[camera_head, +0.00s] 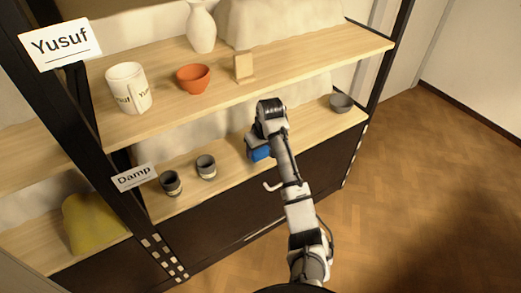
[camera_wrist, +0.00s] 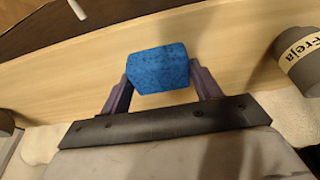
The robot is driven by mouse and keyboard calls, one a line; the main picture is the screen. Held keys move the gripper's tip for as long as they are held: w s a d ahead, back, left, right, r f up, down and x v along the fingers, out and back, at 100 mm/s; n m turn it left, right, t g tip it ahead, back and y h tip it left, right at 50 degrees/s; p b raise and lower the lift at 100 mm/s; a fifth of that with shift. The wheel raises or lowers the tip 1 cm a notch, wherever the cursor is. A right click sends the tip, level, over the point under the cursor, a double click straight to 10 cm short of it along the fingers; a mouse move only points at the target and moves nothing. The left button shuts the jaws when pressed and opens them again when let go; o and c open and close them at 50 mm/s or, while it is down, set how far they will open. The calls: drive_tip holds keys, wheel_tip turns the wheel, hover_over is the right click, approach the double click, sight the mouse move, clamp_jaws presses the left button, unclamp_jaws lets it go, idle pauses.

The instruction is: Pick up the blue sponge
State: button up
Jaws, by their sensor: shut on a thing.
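The blue sponge (camera_wrist: 158,68) is a speckled blue block between the two fingers of my gripper (camera_wrist: 160,92) in the wrist view. The fingers touch it on both sides, and the gripper is shut on it. In the head view the sponge (camera_head: 261,153) shows partly at the end of my arm, over the lower shelf (camera_head: 225,182). My gripper's fingers are hidden there behind the wrist. I cannot tell whether the sponge touches the shelf board.
Two dark cups, one (camera_head: 206,167) nearer, stand left of my gripper on the lower shelf. A grey bowl (camera_head: 341,103) is at its right end. The upper shelf (camera_head: 300,52) overhangs, holding a white mug (camera_head: 128,88), orange bowl (camera_head: 194,78) and white vase (camera_head: 201,27). Floor at right is clear.

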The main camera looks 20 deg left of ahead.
drive_tip(key=s+a, duration=0.2)
drive_tip(key=s, duration=1.5)
drive_tip(key=shift+a, duration=0.25)
drive_tip(key=shift+s+f, duration=0.1)
